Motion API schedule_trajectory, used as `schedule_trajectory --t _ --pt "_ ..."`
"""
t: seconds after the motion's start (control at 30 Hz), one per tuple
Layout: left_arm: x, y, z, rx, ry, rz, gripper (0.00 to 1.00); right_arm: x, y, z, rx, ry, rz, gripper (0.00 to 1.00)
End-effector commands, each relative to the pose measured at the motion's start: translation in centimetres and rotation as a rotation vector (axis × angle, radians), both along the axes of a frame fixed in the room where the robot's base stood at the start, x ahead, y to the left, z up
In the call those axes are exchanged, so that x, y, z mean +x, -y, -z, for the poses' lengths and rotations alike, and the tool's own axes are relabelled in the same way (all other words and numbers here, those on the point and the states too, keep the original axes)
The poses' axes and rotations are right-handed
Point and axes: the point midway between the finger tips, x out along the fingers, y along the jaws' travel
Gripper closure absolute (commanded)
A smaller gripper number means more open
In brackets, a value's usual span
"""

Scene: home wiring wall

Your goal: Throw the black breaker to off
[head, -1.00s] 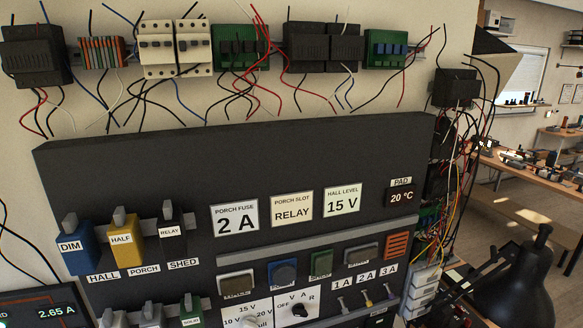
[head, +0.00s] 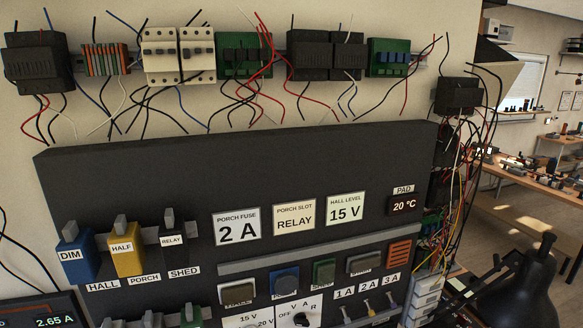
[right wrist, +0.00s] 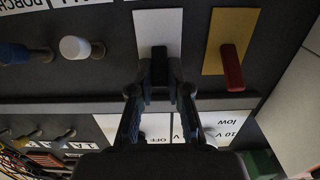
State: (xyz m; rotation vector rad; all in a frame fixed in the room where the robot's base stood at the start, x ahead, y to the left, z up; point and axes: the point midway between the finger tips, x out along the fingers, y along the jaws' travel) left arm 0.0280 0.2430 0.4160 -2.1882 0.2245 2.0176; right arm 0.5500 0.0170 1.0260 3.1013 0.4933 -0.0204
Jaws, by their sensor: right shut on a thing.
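The black breaker (right wrist: 159,66) is a dark lever on a white plate (right wrist: 173,25), seen in the right wrist view. My right gripper (right wrist: 163,90) has its two fingers closed around the lower part of this lever as pictured. The lever's far end shows just beyond the fingertips, and its lower part is hidden between them. I cannot tell from this angle which position the lever is in. The breaker is not visible in the head view, where neither gripper shows.
A red lever (right wrist: 232,68) on a yellow plate stands right of the black one. A white knob (right wrist: 75,48) and a blue one (right wrist: 16,54) are to its left. A rail (right wrist: 80,107) crosses near the fingers. Loose wires (head: 250,95) hang above the panel (head: 130,165).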

Motion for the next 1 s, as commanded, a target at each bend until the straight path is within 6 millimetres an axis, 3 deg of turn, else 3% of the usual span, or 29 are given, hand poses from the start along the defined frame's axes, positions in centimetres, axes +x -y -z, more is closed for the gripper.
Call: schedule_trajectory --t 1.0 --pt "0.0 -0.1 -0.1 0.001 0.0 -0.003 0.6 -0.6 0.2 1.9 -0.004 -0.012 0.001 1.0"
